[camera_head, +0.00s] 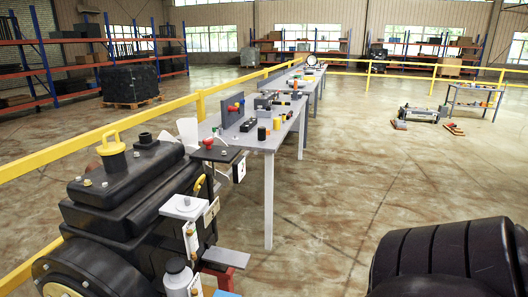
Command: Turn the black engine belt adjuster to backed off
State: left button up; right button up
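A black engine (125,190) with a yellow filler cap (110,146) fills the lower left of the head view. A large dark round wheel or pulley (95,262) is at its front, cut off by the bottom edge. I cannot pick out the black belt adjuster with certainty, nor tell its setting. A grey bracket (185,207) and a grey cylindrical part (177,277) are on the engine's right side. Neither of my grippers is in view.
A long grey bench (268,140) with small parts runs away behind the engine. A yellow rail (50,153) passes behind it. A large black ribbed rounded thing (445,255) fills the lower right. Open floor (345,180) lies between.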

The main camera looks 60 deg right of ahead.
aim_at(207, 141)
jog(key=z, duration=1.55)
